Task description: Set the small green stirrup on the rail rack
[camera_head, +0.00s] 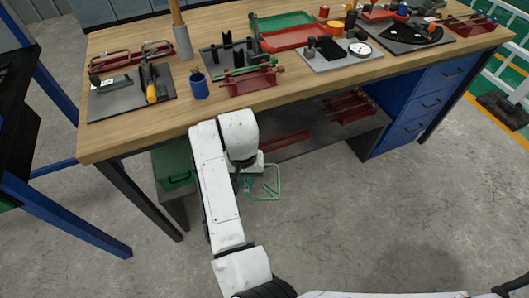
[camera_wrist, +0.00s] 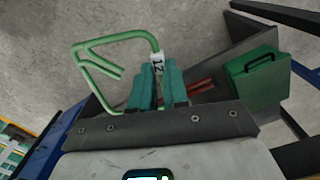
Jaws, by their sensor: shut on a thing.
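The small green stirrup (camera_head: 278,183) is a bent green bar loop that hangs in the air below the bench's front edge. In the wrist view the stirrup (camera_wrist: 118,36) sticks out to the left of my fingers, with a white tag marked 12 beside the tips. My gripper (camera_wrist: 159,72) has teal fingers shut on it; in the head view my gripper (camera_head: 246,184) is partly hidden by my arm. Several red racks show, and I cannot tell which is the rail rack: one (camera_head: 250,84) at the bench's front holds green bars, another (camera_head: 132,57) stands at the back left.
The wooden bench (camera_head: 300,88) carries a blue cup (camera_head: 199,86), a grey mat (camera_head: 110,104) with tools, and red and green trays. A lower shelf (camera_head: 320,135) holds red racks. A green box (camera_head: 174,178) stands under the bench. The floor in front is clear.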

